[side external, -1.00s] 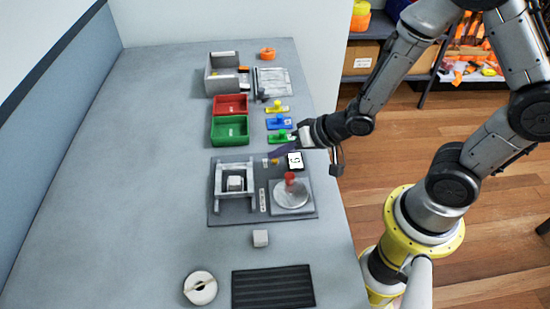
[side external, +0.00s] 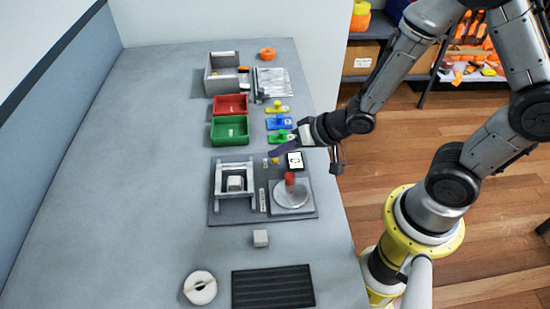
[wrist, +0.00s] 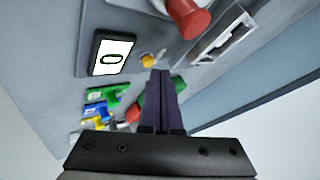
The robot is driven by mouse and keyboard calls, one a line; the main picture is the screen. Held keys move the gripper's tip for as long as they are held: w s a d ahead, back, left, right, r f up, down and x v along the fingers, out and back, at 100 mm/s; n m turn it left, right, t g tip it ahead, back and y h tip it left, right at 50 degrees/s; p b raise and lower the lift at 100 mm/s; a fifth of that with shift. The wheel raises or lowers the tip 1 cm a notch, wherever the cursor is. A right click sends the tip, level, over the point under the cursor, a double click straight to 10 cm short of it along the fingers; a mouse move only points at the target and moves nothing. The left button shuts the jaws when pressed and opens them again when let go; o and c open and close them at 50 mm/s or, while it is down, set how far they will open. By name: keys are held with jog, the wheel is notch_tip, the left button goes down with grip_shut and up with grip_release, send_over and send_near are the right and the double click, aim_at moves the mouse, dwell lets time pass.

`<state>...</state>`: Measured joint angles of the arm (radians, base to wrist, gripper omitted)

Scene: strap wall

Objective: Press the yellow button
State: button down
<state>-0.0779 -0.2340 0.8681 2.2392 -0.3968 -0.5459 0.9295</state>
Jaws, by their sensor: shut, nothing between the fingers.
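The yellow button (side external: 275,160) is a small yellow-orange piece on the grey board (side external: 232,216), just left of a white-faced display (side external: 295,160) that reads 0. The yellow button also shows in the wrist view (wrist: 148,60), just beyond and slightly left of the fingertips. My gripper (side external: 271,153) is shut and empty, its dark purple fingers pointing left and down close to the button. In the wrist view my gripper (wrist: 161,73) shows its fingers side by side. Whether the fingertips touch the button I cannot tell.
Green, blue and yellow handled pieces (side external: 279,123) lie behind. Red (side external: 230,104) and green (side external: 229,130) bins stand further left. The table's left side is clear.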

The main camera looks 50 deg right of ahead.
jog(key=shift+r, duration=0.35)
jog(key=shift+r, duration=2.5)
jog(key=s+d+r+t+h, duration=0.1)
jog(key=d+r+h, duration=0.15)
jog(key=r, duration=0.55)
jog(key=s+d+r+t+h, duration=0.15)
jog(key=d+r, duration=0.25)
jog(key=r, duration=0.4)
jog(key=s+f+n+g, duration=0.3)
jog(key=s+n+g, duration=0.1)
jog(key=s, duration=1.1)
jog(key=shift+s+d+n+g+y, duration=0.15)
jog(key=shift+d+n+g+y, duration=0.2)
jog(key=shift+g, duration=0.4)
